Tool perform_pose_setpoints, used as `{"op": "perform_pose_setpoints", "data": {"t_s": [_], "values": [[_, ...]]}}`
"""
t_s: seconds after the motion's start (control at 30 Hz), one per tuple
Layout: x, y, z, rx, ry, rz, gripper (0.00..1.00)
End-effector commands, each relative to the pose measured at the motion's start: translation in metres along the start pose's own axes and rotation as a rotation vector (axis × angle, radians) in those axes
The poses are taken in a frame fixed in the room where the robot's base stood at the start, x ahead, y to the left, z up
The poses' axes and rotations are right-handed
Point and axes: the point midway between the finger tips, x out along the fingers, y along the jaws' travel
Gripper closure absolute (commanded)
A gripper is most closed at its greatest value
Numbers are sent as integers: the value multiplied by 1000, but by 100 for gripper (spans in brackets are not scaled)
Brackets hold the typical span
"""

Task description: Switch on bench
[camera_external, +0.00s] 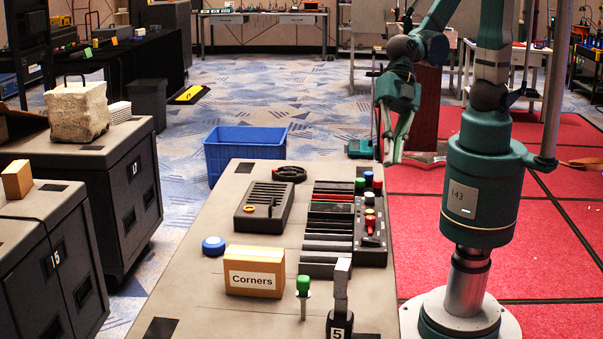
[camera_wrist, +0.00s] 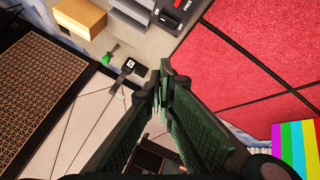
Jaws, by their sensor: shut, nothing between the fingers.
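The bench (camera_external: 190,290) runs from the front middle toward the blue bin. At its near end stands an upright grey lever on a black base marked 5 (camera_external: 342,300); the numbered piece also shows in the wrist view (camera_wrist: 128,67). Farther back on the bench is a black panel with coloured knobs (camera_external: 372,240), its corner visible at the top of the wrist view (camera_wrist: 178,12). My gripper (camera_external: 391,160) hangs to the right of the bench's far part, above the floor and apart from these things. In the wrist view its fingers (camera_wrist: 160,75) are together, with nothing between them.
A "Corners" box (camera_external: 254,280), a green-handled tool (camera_external: 304,287), a blue round object (camera_external: 213,246) and a dark keyed device (camera_external: 264,207) are on the bench. A blue bin (camera_external: 245,140) stands behind it. Red flooring (camera_external: 560,235) lies right.

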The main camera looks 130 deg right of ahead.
Motion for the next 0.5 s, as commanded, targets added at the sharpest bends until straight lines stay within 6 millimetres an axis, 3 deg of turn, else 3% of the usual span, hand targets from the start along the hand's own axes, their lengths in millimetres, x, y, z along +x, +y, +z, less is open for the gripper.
{"op": "perform_pose_setpoints", "data": {"t_s": [0.5], "values": [[49,12,-2,-268,88,-18,100]]}}
